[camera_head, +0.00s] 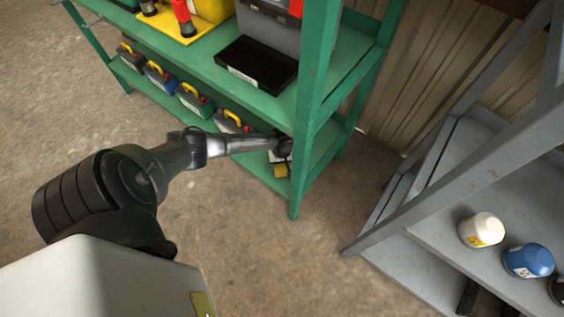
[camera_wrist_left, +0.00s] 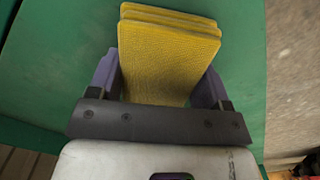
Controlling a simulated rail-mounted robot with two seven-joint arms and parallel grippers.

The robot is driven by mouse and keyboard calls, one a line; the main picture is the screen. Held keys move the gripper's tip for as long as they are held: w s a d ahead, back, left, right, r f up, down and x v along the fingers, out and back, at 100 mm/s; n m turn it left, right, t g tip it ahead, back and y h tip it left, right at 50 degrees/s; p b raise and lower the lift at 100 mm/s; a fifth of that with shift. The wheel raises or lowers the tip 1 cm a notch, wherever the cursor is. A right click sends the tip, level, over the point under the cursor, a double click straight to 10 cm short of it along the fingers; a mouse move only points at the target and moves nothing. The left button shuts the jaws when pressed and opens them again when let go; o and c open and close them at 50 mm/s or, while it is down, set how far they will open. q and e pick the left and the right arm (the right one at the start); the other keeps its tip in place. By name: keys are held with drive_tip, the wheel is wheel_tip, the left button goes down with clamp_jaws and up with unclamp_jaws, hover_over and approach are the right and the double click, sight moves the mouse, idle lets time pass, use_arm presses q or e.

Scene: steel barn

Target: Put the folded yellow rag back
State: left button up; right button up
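The folded yellow rag (camera_wrist_left: 160,60) fills the middle of the left wrist view, with several stacked layers showing at its far edge. In the head view my left gripper (camera_head: 284,148) reaches in at the right end of the lower green shelf (camera_head: 257,166). A small yellow part of the rag (camera_head: 280,171) shows below it. My right gripper is not in view.
Several cased items with yellow handles, such as the blue one (camera_head: 160,78), stand along the lower shelf. A black tray (camera_head: 256,64) lies on the shelf above. A green post (camera_head: 309,110) stands just right of my gripper. A grey rack (camera_head: 450,190) holds capped containers.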

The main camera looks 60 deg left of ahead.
use_arm(q)
drive_tip(key=o, duration=0.4)
drive_tip(key=shift+o, duration=0.2)
wheel_tip(320, 180, up, 13)
drive_tip(key=p, duration=0.8)
drive_tip(key=shift+a+r, duration=0.15)
drive_tip(key=shift+a, duration=0.05)
